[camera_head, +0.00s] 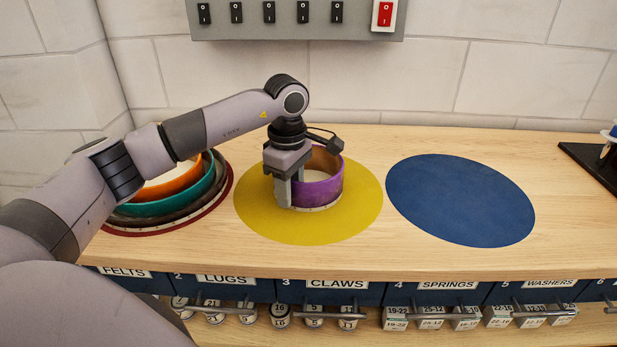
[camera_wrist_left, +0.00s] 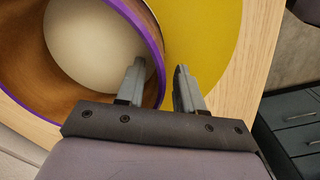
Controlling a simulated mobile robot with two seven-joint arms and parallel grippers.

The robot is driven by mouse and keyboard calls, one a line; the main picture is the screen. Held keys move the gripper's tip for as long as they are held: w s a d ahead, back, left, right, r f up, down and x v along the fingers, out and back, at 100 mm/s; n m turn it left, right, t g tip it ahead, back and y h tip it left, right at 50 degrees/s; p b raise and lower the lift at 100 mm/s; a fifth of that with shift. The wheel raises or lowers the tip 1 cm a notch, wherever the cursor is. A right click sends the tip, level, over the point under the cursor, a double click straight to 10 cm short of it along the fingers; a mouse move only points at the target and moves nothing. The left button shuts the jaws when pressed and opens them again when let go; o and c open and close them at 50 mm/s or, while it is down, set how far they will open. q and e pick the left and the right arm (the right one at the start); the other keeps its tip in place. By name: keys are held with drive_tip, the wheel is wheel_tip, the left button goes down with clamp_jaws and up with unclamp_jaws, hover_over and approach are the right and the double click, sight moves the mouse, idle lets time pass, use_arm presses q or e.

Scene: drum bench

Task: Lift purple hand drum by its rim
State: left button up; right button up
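The purple hand drum (camera_head: 325,192) stands on the yellow round mat (camera_head: 257,221), its inner wall brown and its skin pale. My left gripper (camera_head: 288,193) reaches down over the drum's left side. In the left wrist view, the left gripper (camera_wrist_left: 157,74) is open, with one finger on the inner side of the purple rim (camera_wrist_left: 152,40) and the other outside it over the yellow mat. The rim lies between the fingers, and a gap shows beside the outer finger. The drum looks level on the mat. My right gripper is in neither view.
Nested orange (camera_head: 176,184) and teal (camera_head: 150,208) drums stand on a dark red mat (camera_head: 226,190) at left, partly behind my arm. The blue round mat (camera_head: 460,200) is bare. A dark tray (camera_head: 590,165) sits at far right. Labelled drawers (camera_head: 370,292) line the bench front.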

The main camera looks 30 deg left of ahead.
use_arm(q)
drive_tip(key=shift+f, duration=0.65)
clamp_jaws()
drive_tip(key=shift+r, duration=0.1)
drive_tip(key=shift+r, duration=0.2)
wheel_tip(320, 180, up, 20)
drive_tip(key=p, duration=0.2)
drive_tip(key=shift+f, duration=0.2)
